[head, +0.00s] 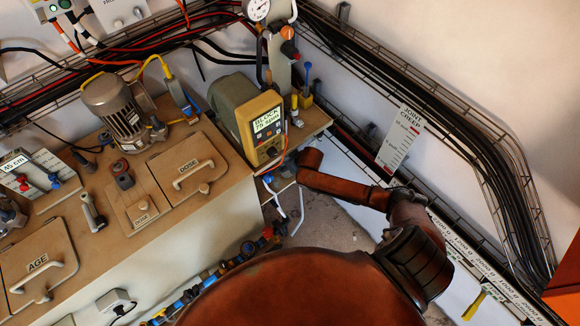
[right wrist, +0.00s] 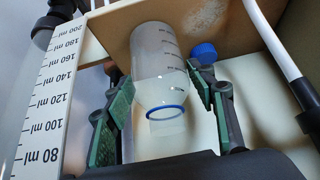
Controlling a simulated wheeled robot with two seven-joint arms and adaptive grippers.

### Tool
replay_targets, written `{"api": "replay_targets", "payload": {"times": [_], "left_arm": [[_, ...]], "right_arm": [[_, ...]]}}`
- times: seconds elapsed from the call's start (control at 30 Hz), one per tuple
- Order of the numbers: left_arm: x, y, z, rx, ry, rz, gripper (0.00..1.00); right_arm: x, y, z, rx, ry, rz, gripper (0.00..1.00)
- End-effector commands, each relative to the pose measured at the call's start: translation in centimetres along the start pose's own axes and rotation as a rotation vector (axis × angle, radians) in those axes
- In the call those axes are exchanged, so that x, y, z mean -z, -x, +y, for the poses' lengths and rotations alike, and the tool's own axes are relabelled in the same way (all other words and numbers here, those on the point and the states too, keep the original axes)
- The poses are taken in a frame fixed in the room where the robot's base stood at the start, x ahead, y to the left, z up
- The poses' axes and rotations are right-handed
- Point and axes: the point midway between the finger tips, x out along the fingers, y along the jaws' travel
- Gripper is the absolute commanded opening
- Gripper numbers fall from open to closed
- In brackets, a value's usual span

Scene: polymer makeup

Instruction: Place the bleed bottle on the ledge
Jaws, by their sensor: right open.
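A clear bottle with graduation marks and a blue ring at its neck, which looks like the bleed bottle (right wrist: 158,62), is in the right wrist view. My right gripper (right wrist: 162,88) is open, with its green pads on either side of the bottle. A gap shows at the right pad; contact at the left pad is unclear. In the head view my right arm reaches to the bench's right end, where the fingers and bottle cannot be made out. A tan board (right wrist: 120,32) lies beyond the bottle; I cannot tell whether it is the ledge. My left gripper is out of view.
A scale marked in ml (right wrist: 50,100) stands left of the gripper. A blue cap (right wrist: 203,52) and a white tube (right wrist: 272,40) are to the right. In the head view a yellow meter (head: 262,128) stands near my right arm, with valves and pipes (head: 250,247) below the bench.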

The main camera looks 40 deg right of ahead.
Motion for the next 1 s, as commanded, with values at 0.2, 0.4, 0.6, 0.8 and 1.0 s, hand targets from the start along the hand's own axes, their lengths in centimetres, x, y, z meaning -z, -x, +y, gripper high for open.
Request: {"api": "replay_targets", "payload": {"times": [0.2,0.4,0.6,0.8,1.0], "left_arm": [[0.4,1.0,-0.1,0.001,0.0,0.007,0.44],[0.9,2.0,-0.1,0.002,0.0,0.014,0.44],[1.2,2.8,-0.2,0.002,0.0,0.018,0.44],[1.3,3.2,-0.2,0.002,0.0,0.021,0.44],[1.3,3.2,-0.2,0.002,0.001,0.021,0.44]], "right_arm": [[0.3,2.6,0.1,-0.001,0.001,0.002,0.51],[-3.2,5.4,0.0,0.001,-0.002,-0.003,0.51],[-6.9,7.7,0.0,0.0,-0.001,-0.002,0.51],[-9.2,9.2,0.1,-0.001,0.0,-0.001,0.51],[-10.0,9.7,0.0,0.0,-0.001,0.001,0.51]]}}
